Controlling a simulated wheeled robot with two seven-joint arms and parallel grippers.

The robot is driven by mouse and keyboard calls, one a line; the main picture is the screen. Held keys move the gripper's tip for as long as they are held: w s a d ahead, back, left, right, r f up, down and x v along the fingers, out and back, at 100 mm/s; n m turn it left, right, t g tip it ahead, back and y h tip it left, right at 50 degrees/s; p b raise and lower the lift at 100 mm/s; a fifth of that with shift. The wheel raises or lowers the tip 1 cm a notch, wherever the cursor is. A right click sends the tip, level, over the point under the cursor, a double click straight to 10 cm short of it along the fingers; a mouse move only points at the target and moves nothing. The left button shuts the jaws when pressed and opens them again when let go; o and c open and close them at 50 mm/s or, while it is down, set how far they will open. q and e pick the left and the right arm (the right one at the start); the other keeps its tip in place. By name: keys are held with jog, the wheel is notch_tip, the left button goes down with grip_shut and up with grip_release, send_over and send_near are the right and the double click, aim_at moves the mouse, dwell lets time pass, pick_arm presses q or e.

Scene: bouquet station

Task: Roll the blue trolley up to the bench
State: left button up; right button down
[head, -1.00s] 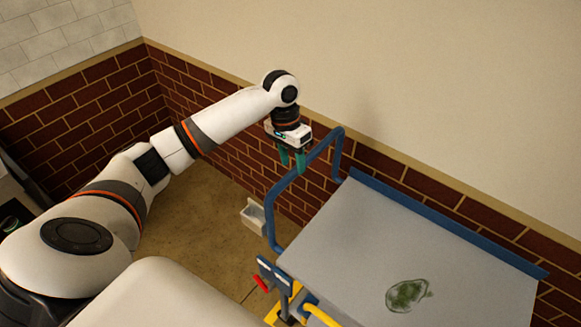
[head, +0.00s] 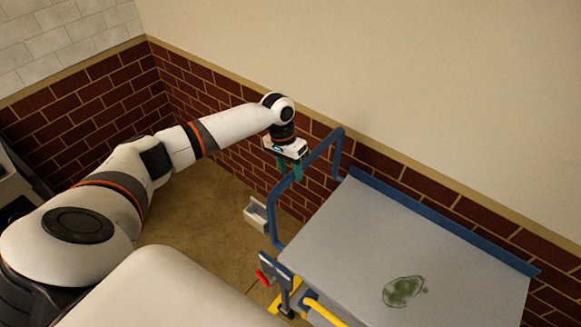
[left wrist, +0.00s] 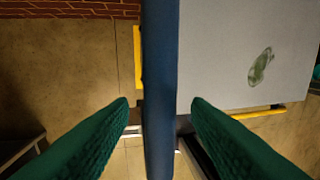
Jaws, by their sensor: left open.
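The blue trolley has a flat grey top (head: 400,245) with a blue rim (head: 440,220) along the wall side. Its blue tubular push handle (head: 272,215) rises at the left end of the top. My left gripper (head: 290,172) points down at the upper bar of this handle, with green fingers. In the left wrist view the blue handle bar (left wrist: 160,60) runs between the two open fingertips, with a gap on each side. The bench cannot be made out. My right gripper is not in view.
A green smear (head: 403,291) marks the trolley top. A small white tray (head: 256,215), a red lever (head: 263,278) and a yellow bar (head: 325,312) sit near the handle end. The brick wall (head: 225,140) runs close behind the trolley. Bare floor (head: 200,225) lies to its left.

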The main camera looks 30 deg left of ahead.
pick_arm(q)
jog(key=shift+f, duration=0.45)
jog(key=shift+c, duration=0.3)
grip_shut()
jog(key=shift+d, duration=0.15)
